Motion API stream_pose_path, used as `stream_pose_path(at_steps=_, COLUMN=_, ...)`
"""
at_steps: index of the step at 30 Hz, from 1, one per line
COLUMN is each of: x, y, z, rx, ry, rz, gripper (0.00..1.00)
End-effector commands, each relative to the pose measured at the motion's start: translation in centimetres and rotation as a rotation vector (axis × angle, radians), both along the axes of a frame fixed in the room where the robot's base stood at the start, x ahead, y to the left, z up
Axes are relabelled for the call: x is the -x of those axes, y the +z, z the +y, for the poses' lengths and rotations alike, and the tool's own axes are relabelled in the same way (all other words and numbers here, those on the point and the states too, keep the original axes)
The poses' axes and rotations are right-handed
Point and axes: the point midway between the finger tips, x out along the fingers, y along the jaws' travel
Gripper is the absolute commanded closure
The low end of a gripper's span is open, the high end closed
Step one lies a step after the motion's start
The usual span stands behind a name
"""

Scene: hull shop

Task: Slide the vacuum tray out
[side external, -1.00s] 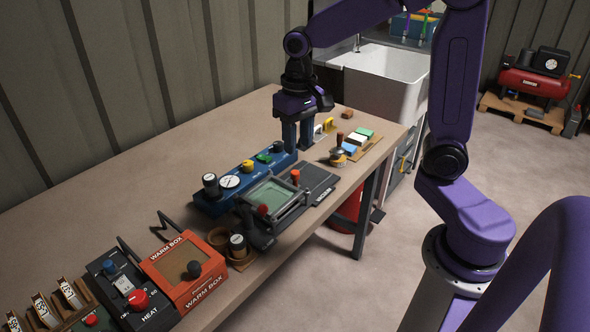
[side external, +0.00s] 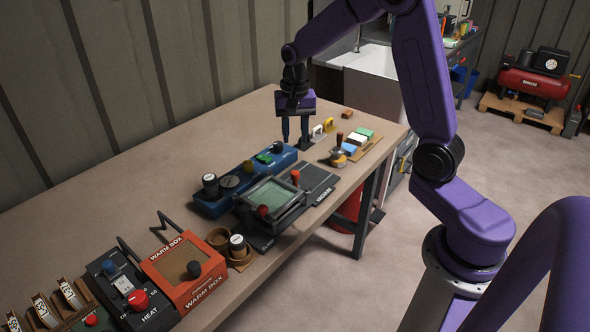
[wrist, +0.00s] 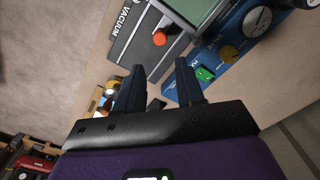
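The vacuum tray (side external: 320,186) is a flat dark grey slab with a VACUUM label, on the bench. In the wrist view the labelled tray end (wrist: 128,35) shows at the top, beside an orange-red knob (wrist: 160,38). My gripper (side external: 295,136) points down behind the tray, near the far end of the blue control unit. Its fingers (wrist: 160,70) are apart with nothing visible between them. It is clear of the tray.
The blue unit (side external: 228,203) with gauge and knobs lies along the tray's left side. A wooden board with coloured blocks (side external: 357,139) and a brass-based tool (side external: 338,157) stand right of the gripper. The bench (side external: 110,180) behind is bare.

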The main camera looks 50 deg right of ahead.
Motion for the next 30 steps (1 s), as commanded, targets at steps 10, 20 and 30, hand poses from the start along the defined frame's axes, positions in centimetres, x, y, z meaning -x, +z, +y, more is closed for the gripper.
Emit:
stream_pose_path(at_steps=10, x=0.2, y=-6.7, z=0.0, rx=0.0, ry=0.0, rz=0.006, gripper=0.62)
stream_pose_path(at_steps=20, x=0.0, y=-11.1, z=0.0, rx=0.0, ry=0.001, rz=0.001, gripper=0.62)
stream_pose_path(at_steps=30, x=0.0, y=-12.0, z=0.0, rx=0.0, ry=0.001, rz=-0.001, gripper=0.62)
